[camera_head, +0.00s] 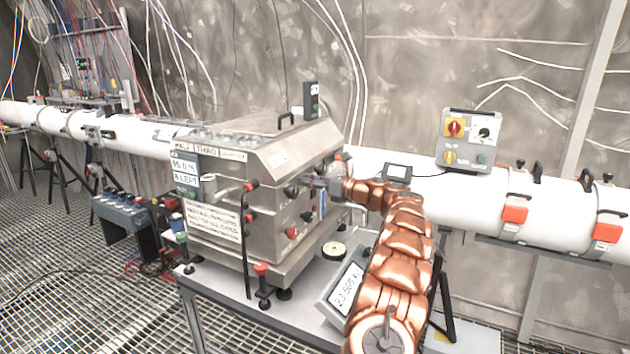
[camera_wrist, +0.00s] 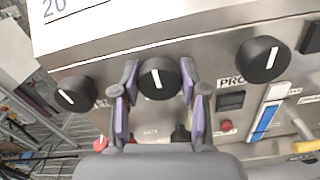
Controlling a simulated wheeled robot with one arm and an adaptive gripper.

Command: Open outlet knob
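In the wrist view a round black knob (camera_wrist: 160,78) with a white pointer line sits on a steel panel. The pointer is close to upright, leaning slightly left. My gripper (camera_wrist: 159,72) has its two purple-padded fingers apart, one on each side of this knob. I cannot tell whether the tips touch it. Similar knobs sit to the left (camera_wrist: 76,93) and to the right (camera_wrist: 263,60). No readable label names the outlet knob. In the head view my gripper (camera_head: 318,183) is at the right-hand face of the steel box (camera_head: 270,165), and the knob there is hard to make out.
Red buttons, a dark display (camera_wrist: 230,101), a blue-and-white strip (camera_wrist: 266,118) and a yellow-ended handle (camera_wrist: 306,146) lie near the fingers. On the table (camera_head: 250,312) a scale display (camera_head: 346,288) stands by my arm. A white pipe (camera_head: 460,198) runs behind.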

